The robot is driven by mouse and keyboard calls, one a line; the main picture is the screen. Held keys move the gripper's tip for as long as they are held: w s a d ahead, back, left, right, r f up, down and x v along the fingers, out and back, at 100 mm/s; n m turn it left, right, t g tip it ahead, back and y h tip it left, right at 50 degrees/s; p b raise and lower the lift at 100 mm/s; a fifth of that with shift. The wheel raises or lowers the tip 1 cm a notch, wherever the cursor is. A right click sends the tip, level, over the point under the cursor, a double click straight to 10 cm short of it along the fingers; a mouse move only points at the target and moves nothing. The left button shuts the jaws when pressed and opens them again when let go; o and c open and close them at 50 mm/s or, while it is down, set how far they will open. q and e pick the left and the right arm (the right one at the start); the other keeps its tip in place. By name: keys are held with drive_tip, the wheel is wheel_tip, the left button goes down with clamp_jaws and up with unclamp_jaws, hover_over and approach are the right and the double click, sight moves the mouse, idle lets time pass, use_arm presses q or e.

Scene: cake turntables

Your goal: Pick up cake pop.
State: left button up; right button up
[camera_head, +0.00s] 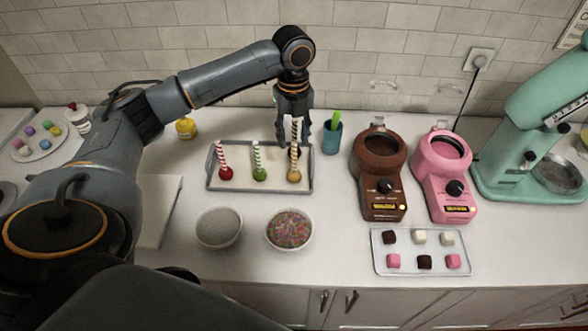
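Three cake pops stand head down, striped sticks pointing up, in a grey tray (240,186) on the counter. They are a red cake pop (226,174), a green cake pop (260,174) and a tan cake pop (294,176) with a brown-and-white stick. My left gripper (294,134) points down over the tan one at the tray's back right. Its fingers are spread, with the upper stick between them and gaps on both sides. My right gripper is not in view.
A teal cup (332,138) stands just right of the gripper. Brown (379,170) and pink melters (442,175) are farther right. Two bowls, grey (218,227) and sprinkle-filled (290,230), sit in front. A tray of small cubes (421,267) lies front right.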

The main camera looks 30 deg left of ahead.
sight(293, 144)
use_arm(q)
wheel_tip(293, 144, down, 2)
drive_tip(key=shift+f, duration=0.25)
drive_tip(key=shift+w+f, duration=0.1)
drive_tip(key=shift+f, duration=0.2)
wheel_tip(293, 144, down, 4)
drive_tip(key=p, duration=0.2)
drive_tip(key=shift+w+p, duration=0.1)
drive_tip(key=shift+p, duration=0.2)
drive_tip(key=shift+f, duration=0.6)
drive_tip(key=shift+a, duration=0.1)
drive_tip(key=c, duration=0.7)
clamp_jaws()
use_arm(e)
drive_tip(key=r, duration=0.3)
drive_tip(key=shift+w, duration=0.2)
